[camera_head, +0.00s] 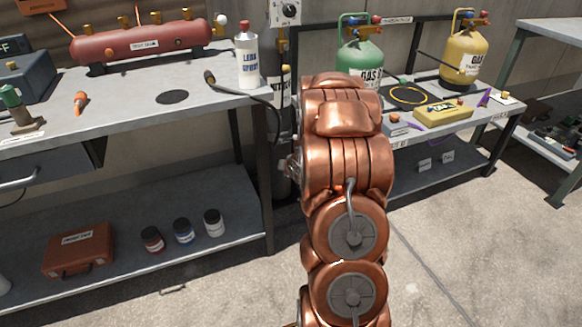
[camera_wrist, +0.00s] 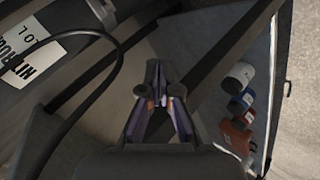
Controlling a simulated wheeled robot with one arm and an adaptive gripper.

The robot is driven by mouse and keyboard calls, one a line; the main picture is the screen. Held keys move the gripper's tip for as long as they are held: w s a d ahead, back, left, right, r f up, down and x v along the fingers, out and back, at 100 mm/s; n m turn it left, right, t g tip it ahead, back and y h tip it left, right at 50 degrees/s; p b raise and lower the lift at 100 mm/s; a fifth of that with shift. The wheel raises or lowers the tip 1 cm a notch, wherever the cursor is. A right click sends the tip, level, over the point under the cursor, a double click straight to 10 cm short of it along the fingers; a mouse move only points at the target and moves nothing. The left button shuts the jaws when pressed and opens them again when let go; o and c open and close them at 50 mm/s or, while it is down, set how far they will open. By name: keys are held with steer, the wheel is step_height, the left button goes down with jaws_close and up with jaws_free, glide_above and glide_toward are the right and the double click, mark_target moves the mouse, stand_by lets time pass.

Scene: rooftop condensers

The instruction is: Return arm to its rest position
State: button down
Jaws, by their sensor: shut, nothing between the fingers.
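My copper arm stands in the middle of the head view, in front of the gap between two workbenches. Its end is hidden behind its own links there. My gripper (camera_wrist: 160,92) shows in the wrist view with its dark fingers together and nothing between them. It points down past a bench edge, toward the lower shelf and floor. A dark cylinder with a white nitrogen label (camera_wrist: 38,55) is to its left, with a looping black hose (camera_wrist: 112,72) between them.
The left bench (camera_head: 135,118) holds a red tank (camera_head: 140,42) and a white leak spray bottle (camera_head: 247,58). Jars (camera_head: 183,230) and a red case (camera_head: 78,250) are on its lower shelf. Green (camera_head: 358,52) and yellow (camera_head: 466,52) gas cylinders stand at right. Front floor is clear.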

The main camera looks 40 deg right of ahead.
steer(key=shift+s+a+r+g, duration=0.35)
steer(key=shift+s+a, duration=0.2)
steer(key=shift+a, duration=0.15)
steer(key=s+a+r+m+g+p, duration=0.2)
steer(key=s+a+r+p, duration=0.3)
steer(key=r, duration=0.4)
steer(key=s+a+r+m+g+y+p, duration=0.15)
steer(key=s+a+r+p, duration=0.25)
steer(key=a+r+p, duration=0.4)
steer(key=s+a+r+m+g+p, duration=0.2)
steer(key=s+a+r+p, duration=0.25)
steer(key=r, duration=0.65)
steer(key=s+a+r+m+g+y+p, duration=0.1)
steer(key=s+a+r+g+p, duration=0.1)
steer(key=s+a+r+p, duration=0.5)
steer(key=s+a+r+m+g+y+p, duration=0.1)
steer(key=s+a+r+m+g+p, duration=0.1)
steer(key=s+a+r+p, duration=0.5)
steer(key=s+a+r, duration=0.2)
steer(key=s+r, duration=0.3)
steer(key=s, duration=0.4)
steer(key=shift+s+r+g+p, duration=0.3)
steer(key=shift+r, duration=0.05)
steer(key=shift+m, duration=0.25)
